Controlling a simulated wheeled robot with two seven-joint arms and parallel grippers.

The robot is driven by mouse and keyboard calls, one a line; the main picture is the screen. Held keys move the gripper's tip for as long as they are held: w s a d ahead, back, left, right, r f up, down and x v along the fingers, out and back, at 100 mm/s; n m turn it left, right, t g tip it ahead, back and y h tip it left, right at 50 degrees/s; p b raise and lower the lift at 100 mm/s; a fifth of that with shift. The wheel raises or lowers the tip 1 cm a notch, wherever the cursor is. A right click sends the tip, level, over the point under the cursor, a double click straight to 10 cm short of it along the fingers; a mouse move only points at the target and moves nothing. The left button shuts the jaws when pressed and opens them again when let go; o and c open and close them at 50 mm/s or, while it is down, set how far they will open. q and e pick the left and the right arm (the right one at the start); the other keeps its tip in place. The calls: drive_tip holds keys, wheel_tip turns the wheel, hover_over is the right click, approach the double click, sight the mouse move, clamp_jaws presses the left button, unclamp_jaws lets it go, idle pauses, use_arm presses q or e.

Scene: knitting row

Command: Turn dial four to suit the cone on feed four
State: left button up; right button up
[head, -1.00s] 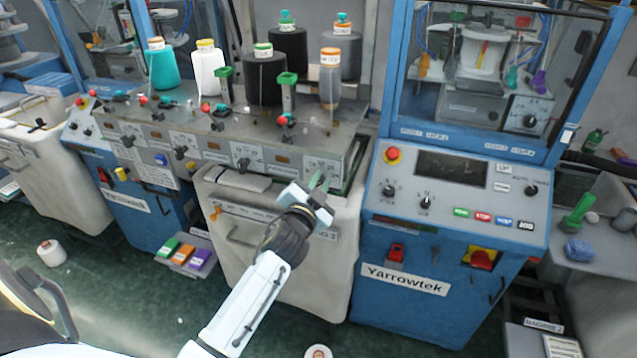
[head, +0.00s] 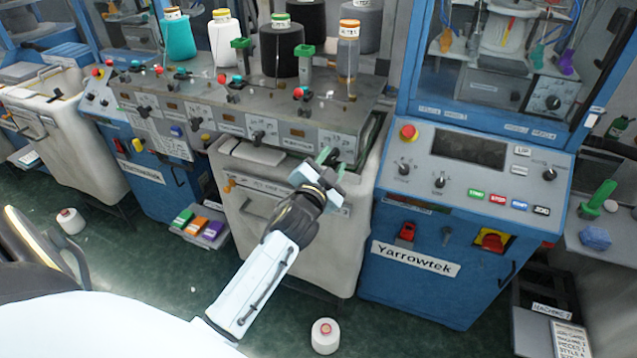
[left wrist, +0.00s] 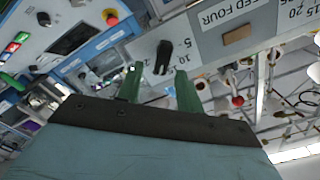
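The feed panel (head: 232,123) runs along the front of the machine bed, with a row of black dials. The cone on feed four (head: 348,62) is the rightmost front one, brownish-grey with an orange top and a label too small to read. My left gripper (head: 328,159) is at the right end of the panel and hides most of dial four there. In the left wrist view, dial four (left wrist: 163,57) is a black knob beside a FEED FOUR label (left wrist: 222,14). The green fingers of my left gripper (left wrist: 159,86) are apart, with the knob between and just beyond their tips; contact is unclear.
Teal (head: 178,38), white (head: 225,45) and black (head: 281,52) cones stand left of the fourth. A white bin (head: 290,232) is below the panel. The blue Yarrowtek cabinet (head: 470,225) stands close on the right. A loose cone (head: 325,336) lies on the floor.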

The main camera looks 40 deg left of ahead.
use_arm(q)
drive_tip(key=b+v, duration=0.1)
drive_tip(key=v, duration=1)
drive_tip(key=shift+s, duration=0.3)
drive_tip(key=shift+d, duration=0.15)
drive_tip(key=s+d+f+g+h+b, duration=0.1)
drive_tip(key=s+d+f+g+b, duration=0.15)
drive_tip(key=f, duration=1.05)
drive_tip(key=s+d+f+g+h+b, duration=0.1)
drive_tip(key=s+f+g, duration=0.15)
drive_tip(key=f, duration=0.95)
drive_tip(key=s+d+f+g+h+b, duration=0.1)
drive_tip(key=s+d+f+g+b, duration=0.15)
drive_tip(key=f, duration=1.05)
drive_tip(key=s+f+n+g+h+b, duration=0.15)
drive_tip(key=s+f+g, duration=0.25)
drive_tip(key=s+f, duration=0.95)
drive_tip(key=s+f+g+b, duration=0.1)
drive_tip(key=s+f+g, duration=0.1)
drive_tip(key=s+f, duration=0.3)
drive_tip(key=s+a+f+n+g+b, duration=0.1)
drive_tip(key=s+f+g, duration=0.2)
drive_tip(key=s, duration=0.9)
wheel_tip(320, 180, down, 3)
drive_tip(key=shift+s+f, duration=0.1)
drive_tip(key=shift+s, duration=0.1)
drive_tip(key=shift+s+y, duration=0.15)
drive_tip(key=shift+y, duration=0.1)
